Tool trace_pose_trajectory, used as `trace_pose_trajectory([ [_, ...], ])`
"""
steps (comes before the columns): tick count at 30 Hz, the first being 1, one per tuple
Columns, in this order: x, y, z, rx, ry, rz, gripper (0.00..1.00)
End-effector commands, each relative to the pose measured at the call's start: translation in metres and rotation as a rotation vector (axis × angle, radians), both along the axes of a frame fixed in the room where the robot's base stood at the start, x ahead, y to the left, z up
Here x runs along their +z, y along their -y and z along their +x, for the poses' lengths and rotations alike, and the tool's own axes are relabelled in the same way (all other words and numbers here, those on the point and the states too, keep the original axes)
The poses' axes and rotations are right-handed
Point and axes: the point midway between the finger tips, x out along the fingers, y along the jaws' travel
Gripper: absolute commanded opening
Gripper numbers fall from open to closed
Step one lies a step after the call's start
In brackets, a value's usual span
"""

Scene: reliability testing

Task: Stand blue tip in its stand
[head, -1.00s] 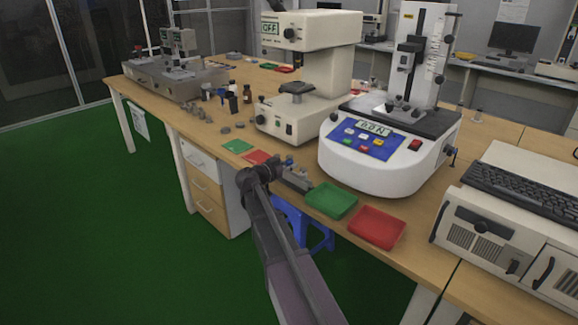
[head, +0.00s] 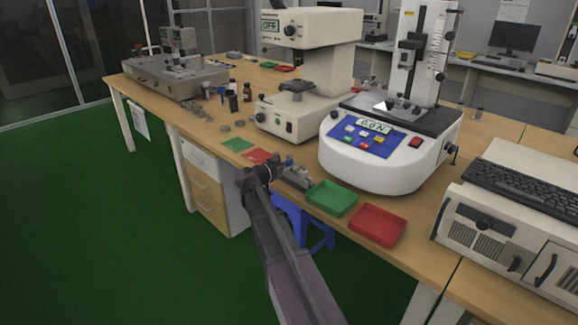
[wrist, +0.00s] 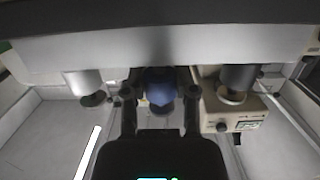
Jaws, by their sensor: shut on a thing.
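The blue tip (wrist: 160,88) is between the two fingers of my gripper (wrist: 160,105) in the wrist view, and the gripper is shut on it. A white cylindrical piece (wrist: 84,82) is at the bar on the left and a dark one (wrist: 239,78) on the right. I cannot tell whether the blue tip is seated. In the head view a small grey stand (head: 298,178) is at the table's front edge, just beyond my wrist, which partly hides it.
A green tray (head: 331,198) and a red tray (head: 377,226) lie to the right of the stand. Green (head: 238,145) and red (head: 258,156) flat pieces lie to the left. A white tester (head: 380,165) and a beige instrument (head: 290,118) stand behind.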

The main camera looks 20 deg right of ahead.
Motion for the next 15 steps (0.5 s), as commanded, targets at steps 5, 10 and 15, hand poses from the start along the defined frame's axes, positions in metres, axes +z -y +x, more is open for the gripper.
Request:
trace_pose_trajectory([
  [5,-0.0051,0.0002,0.0000,0.000,0.000,0.000,0.00],
  [10,-0.0086,0.0002,0.0000,0.000,0.000,0.000,0.00],
  [15,-0.0108,0.0003,0.0000,0.000,0.000,0.000,0.00],
])
